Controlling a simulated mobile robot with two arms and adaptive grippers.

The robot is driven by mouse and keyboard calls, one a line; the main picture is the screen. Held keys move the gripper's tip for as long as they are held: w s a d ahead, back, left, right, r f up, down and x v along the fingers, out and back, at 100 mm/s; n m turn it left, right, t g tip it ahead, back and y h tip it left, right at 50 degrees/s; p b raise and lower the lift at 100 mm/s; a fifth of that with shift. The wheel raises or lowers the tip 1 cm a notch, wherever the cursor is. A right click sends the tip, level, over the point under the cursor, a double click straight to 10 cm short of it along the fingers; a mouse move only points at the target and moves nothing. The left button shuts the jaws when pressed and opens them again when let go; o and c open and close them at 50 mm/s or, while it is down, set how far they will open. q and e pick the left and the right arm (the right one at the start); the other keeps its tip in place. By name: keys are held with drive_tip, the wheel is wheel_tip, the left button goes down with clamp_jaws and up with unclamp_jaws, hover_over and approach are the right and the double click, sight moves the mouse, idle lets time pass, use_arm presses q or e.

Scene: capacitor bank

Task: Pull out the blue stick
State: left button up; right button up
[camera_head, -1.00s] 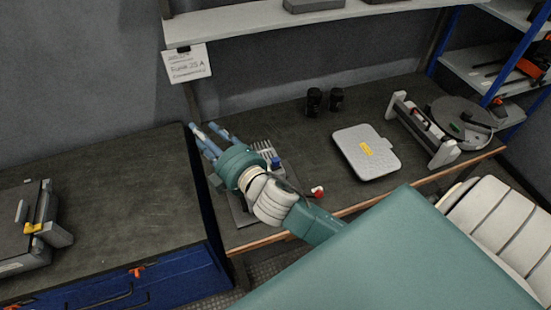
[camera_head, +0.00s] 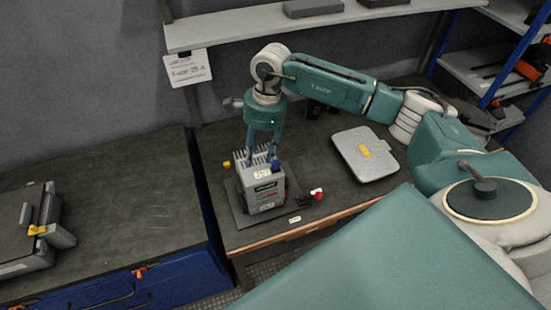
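The blue stick (camera_head: 276,166) is a small blue knob at the upper right of a grey box-shaped device (camera_head: 265,192) with a white label and a row of fins on top. My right gripper (camera_head: 260,161) points down over the fins, with its two fingers spread apart. Its right fingertip is close to the blue stick; whether they touch I cannot tell. Nothing shows held between the fingers. My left gripper is not in view.
The device stands on a dark plate (camera_head: 289,208) on the bench. A yellow knob (camera_head: 227,165) and a red knob (camera_head: 317,193) are beside it. A grey case (camera_head: 366,154) lies to the right. A shelf (camera_head: 235,27) runs above. The left bench top (camera_head: 120,205) is mostly clear.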

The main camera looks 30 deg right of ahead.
drive_tip(key=r+h, duration=0.1)
drive_tip(key=h, duration=0.1)
hover_over(275, 162)
drive_tip(key=shift+d+r, duration=0.1)
drive_tip(key=shift+d, duration=0.05)
wheel_tip(275, 162, down, 9)
drive_tip(key=b, duration=0.6)
drive_tip(key=shift+b, duration=0.55)
idle(0.9)
